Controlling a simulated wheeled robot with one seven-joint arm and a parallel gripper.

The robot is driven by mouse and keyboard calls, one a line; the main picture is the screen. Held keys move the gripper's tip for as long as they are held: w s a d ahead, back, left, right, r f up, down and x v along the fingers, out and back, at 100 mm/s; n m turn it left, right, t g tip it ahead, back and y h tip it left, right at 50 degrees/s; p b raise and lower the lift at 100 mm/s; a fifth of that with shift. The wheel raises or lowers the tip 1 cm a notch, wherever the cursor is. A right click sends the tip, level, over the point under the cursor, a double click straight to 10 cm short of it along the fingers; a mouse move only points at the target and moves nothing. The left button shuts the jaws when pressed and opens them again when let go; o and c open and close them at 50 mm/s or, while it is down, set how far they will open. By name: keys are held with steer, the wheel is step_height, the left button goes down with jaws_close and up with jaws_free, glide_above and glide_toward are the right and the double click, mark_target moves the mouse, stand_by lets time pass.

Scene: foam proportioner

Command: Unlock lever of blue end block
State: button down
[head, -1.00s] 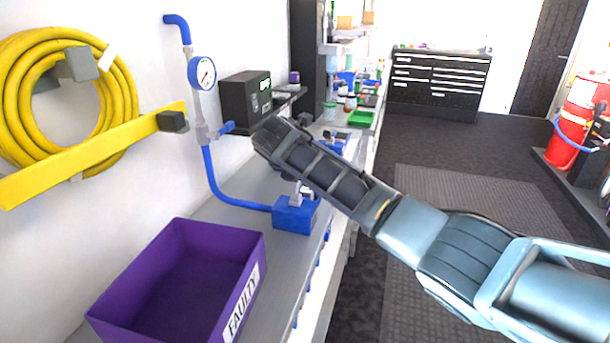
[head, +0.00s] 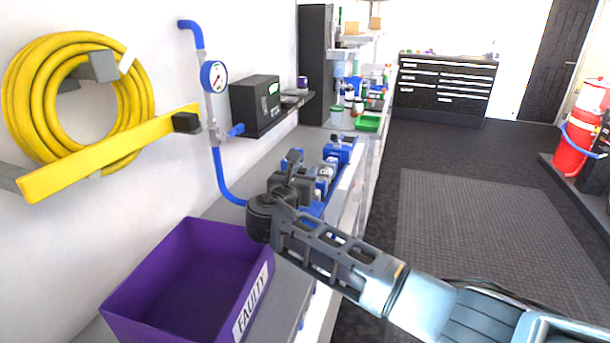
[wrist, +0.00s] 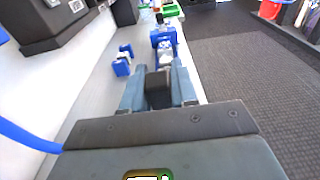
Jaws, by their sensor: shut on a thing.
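My gripper (head: 292,172) is low over the bench at the near blue end block (head: 311,213), where the blue hose ends. My gripper and wrist hide most of this block and its lever in the head view. In the wrist view my gripper's fingers (wrist: 158,92) are closed around a dark piece between them, at the lever's place; how the lever is set cannot be told. Another blue block (head: 341,150) with grey fittings stands farther along the bench and shows in the wrist view (wrist: 163,39).
A purple bin marked FAULTY (head: 185,285) stands just left of my wrist. A blue hose (head: 224,185) drops from a gauge (head: 214,77) on the wall. A dark box (head: 255,105) sits on a shelf behind.

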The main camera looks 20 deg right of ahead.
steer(key=shift+s+a, duration=0.1)
stand_by(0.4)
steer(key=c, duration=1)
jaws_free()
steer(key=shift+o, duration=0.2)
steer(key=v, duration=0.7)
steer(key=shift+s+a, duration=0.2)
steer(key=shift+s, duration=0.15)
steer(key=shift+f, duration=0.1)
steer(key=shift+c, duration=0.2)
